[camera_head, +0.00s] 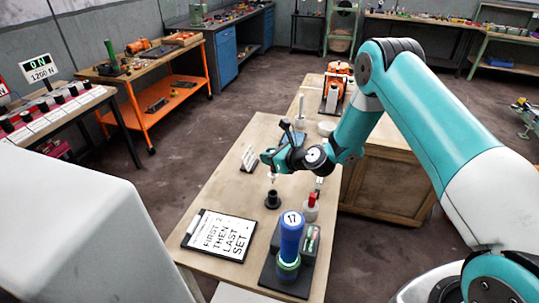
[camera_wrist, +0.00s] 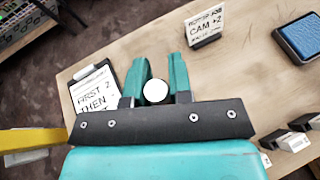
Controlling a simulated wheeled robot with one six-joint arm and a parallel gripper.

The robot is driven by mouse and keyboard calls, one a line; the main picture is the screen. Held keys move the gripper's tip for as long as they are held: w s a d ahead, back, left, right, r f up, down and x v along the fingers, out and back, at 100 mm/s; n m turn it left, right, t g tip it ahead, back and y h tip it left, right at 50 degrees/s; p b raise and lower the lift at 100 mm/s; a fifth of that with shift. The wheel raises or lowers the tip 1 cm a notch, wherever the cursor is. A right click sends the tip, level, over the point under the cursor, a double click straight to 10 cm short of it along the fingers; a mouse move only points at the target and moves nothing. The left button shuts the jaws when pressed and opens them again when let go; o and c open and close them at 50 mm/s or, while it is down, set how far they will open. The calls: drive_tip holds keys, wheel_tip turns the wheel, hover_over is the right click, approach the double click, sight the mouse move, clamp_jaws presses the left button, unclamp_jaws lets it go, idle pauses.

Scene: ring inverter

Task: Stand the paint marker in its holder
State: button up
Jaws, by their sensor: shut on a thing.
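My gripper (camera_head: 271,164) is over the wooden table, pointing down. In the wrist view its two teal fingers (camera_wrist: 160,78) close on the paint marker, whose round white end (camera_wrist: 155,91) shows between them. In the head view a short, thin part of the marker (camera_head: 271,179) shows below the fingers and looks about upright. The black holder (camera_head: 272,200), a small cup with a wide foot, stands on the table just below the marker. The marker's lower end appears above or at the holder's mouth; I cannot tell if they touch. In the wrist view the holder is hidden.
A clipboard (camera_head: 219,236) lies left of the holder. A blue cylinder marked 17 (camera_head: 291,236) stands on a dark base in front. A red-and-white bottle (camera_head: 311,208) stands close on the right.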

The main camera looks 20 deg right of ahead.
sight(275, 177)
wheel_tip(275, 177, down, 8)
drive_tip(key=b, duration=0.6)
drive_tip(key=shift+f, duration=0.2)
drive_tip(key=shift+f, duration=0.1)
drive_tip(key=o, duration=0.8)
